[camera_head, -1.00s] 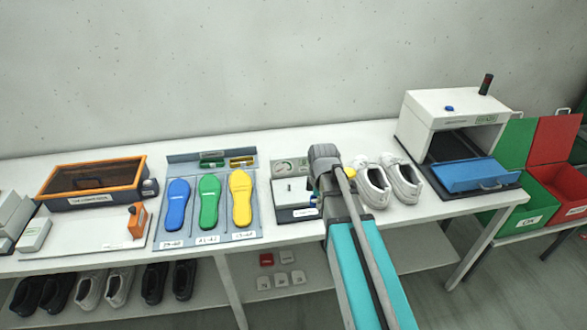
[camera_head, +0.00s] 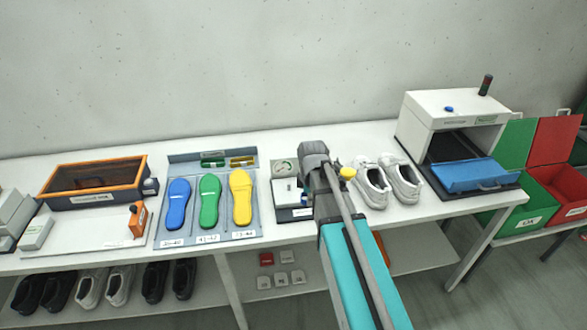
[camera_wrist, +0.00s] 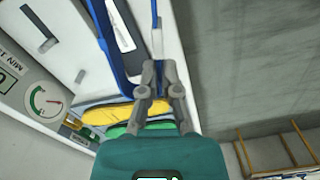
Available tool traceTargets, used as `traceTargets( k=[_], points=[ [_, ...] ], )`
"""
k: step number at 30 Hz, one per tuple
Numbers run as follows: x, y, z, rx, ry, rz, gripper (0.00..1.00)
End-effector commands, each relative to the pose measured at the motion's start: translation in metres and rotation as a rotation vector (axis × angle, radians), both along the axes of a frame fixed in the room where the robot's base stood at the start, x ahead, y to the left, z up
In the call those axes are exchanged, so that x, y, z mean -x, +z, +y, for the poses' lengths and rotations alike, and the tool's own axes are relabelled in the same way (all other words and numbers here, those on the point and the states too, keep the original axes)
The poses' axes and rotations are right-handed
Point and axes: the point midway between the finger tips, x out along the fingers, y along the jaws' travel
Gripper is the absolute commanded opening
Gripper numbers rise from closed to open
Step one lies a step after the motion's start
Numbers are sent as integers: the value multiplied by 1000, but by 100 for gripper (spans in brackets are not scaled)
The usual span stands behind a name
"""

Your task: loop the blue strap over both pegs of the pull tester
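The pull tester (camera_head: 284,190) is a white plate on a dark base, partly hidden by my arm. In the wrist view, its white plate (camera_wrist: 65,28) fills the upper left, with a round dial (camera_wrist: 43,102) and short dark pegs (camera_wrist: 80,76). The blue strap (camera_wrist: 104,40) runs beside the plate and bends toward my fingers; a thin blue length (camera_wrist: 154,14) runs up from the fingertips. My gripper (camera_wrist: 159,70) appears nearly closed with the strap between its fingers, past the plate's right edge. The strap looks clear of the visible pegs. The head view hides the fingertips.
Blue, green and yellow insoles (camera_head: 240,198) lie in a grey tray left of the tester. White shoes (camera_head: 385,182) stand close on its right. A white machine with a blue ramp (camera_head: 473,175) is further right. The table's front edge is near my arm.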

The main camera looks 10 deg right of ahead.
Motion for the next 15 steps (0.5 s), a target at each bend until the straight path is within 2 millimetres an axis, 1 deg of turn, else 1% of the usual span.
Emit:
traceTargets(
  k=[1, 5, 12, 15],
  points=[
    [-14, 1, 1, 0, 14, 0, 0],
    [-46, 2, 6, 0, 64, -1, 0],
    [-114, 4, 18, 0, 177, -1, 0],
    [-135, 5, 22, 1, 215, -2, 0]
  ],
)
